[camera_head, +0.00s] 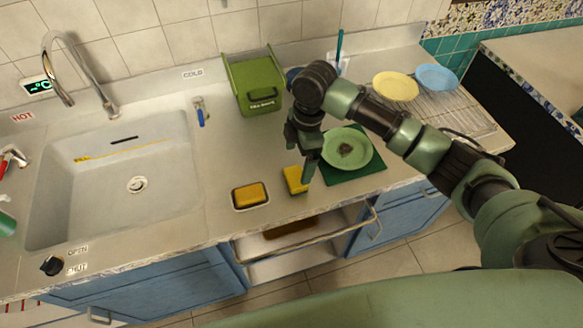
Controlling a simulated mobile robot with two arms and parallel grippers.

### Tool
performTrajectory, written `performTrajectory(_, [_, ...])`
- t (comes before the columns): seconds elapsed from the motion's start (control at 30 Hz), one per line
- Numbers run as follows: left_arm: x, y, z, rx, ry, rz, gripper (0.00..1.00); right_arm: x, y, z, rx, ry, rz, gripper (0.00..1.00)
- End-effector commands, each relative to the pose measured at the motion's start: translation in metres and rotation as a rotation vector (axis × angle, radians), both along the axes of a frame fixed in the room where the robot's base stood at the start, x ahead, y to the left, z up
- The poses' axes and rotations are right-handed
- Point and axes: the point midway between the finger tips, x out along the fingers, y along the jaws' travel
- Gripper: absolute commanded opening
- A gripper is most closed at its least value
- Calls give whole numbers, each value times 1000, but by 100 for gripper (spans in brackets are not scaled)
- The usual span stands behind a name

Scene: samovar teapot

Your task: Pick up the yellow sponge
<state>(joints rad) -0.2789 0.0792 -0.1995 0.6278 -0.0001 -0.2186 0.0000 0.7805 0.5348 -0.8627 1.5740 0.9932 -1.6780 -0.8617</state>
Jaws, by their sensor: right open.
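The yellow sponge (295,181) stands on the counter, left of a green plate, with a thin greenish layer along its lower edge. My right gripper (303,158) points down over the sponge from behind, with its jaws open. One dark finger comes down at the sponge's right side; I cannot tell whether it touches. The other finger is partly hidden by the gripper body. My left gripper is out of view.
An orange-yellow block (250,194) lies in a small dish left of the sponge. The green plate (347,149) on a dark green mat stands close to its right. A green bin (254,83) stands behind, and the sink (110,200) is at left. The counter's front edge is near.

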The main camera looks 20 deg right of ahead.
Motion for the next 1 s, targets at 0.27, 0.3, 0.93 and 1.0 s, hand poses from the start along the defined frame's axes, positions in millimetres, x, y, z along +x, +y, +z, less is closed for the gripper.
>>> performTrajectory(0.27, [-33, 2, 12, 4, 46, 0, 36, -4, 5, -30, 0, 5, 1, 94])
performTrajectory(0.3, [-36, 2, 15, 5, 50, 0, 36, -4, 6, -36, -1, 5, 1, 94])
performTrajectory(0.93, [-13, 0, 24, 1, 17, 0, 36, -4, 10, -71, -1, 0, 0, 57])
performTrajectory(1.0, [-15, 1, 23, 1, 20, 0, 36, -5, 10, -71, -1, 0, 0, 38])
